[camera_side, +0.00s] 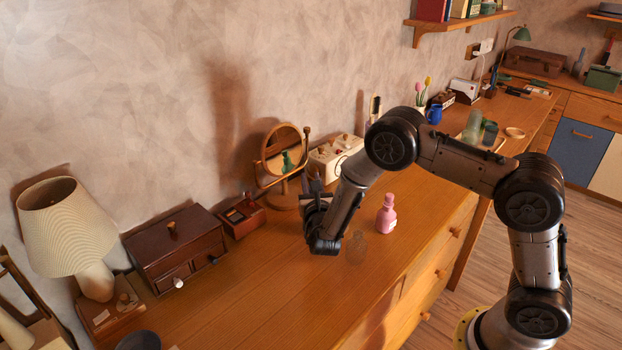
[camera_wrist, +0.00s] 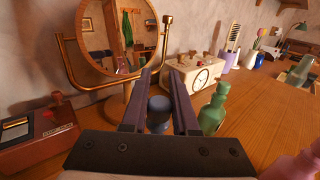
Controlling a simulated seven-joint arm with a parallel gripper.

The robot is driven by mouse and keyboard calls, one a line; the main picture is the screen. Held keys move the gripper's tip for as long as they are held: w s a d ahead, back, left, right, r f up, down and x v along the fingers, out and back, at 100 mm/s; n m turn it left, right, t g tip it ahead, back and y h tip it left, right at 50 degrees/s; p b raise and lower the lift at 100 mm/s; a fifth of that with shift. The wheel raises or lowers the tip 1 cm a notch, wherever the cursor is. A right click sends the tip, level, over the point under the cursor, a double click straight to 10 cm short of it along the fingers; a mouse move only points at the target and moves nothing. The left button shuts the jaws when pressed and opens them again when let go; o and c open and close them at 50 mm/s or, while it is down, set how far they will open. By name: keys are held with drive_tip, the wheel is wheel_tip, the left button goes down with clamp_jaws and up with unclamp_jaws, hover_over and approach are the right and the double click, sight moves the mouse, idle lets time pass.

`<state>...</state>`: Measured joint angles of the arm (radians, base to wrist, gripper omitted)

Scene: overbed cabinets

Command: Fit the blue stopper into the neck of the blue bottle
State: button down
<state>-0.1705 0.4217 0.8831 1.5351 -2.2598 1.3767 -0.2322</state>
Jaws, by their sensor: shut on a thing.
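My gripper (camera_wrist: 160,74) points toward the mirror at the back of the dresser. In the wrist view a dark blue, round-topped thing, which looks like the blue stopper (camera_wrist: 159,106), sits between its two fingers. Its lower part is partly hidden by the gripper body. In the side view my gripper (camera_side: 316,186) is above the dresser top, and the held thing is too small to make out.
A green bottle (camera_wrist: 214,108) stands just right of my gripper. A pink bottle (camera_side: 386,213) and a clear glass bottle (camera_side: 356,247) stand nearer the front edge. The round mirror (camera_side: 283,150), white clock box (camera_side: 335,155) and brown drawer box (camera_side: 175,250) line the back.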

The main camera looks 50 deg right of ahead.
drive_tip(key=shift+f, duration=1.35)
idle(0.7)
drive_tip(key=c, duration=0.6)
unclamp_jaws()
drive_tip(key=shift+a, duration=0.1)
drive_tip(key=v, duration=1.3)
drive_tip(key=shift+s, duration=0.35)
drive_tip(key=shift+a, duration=0.1)
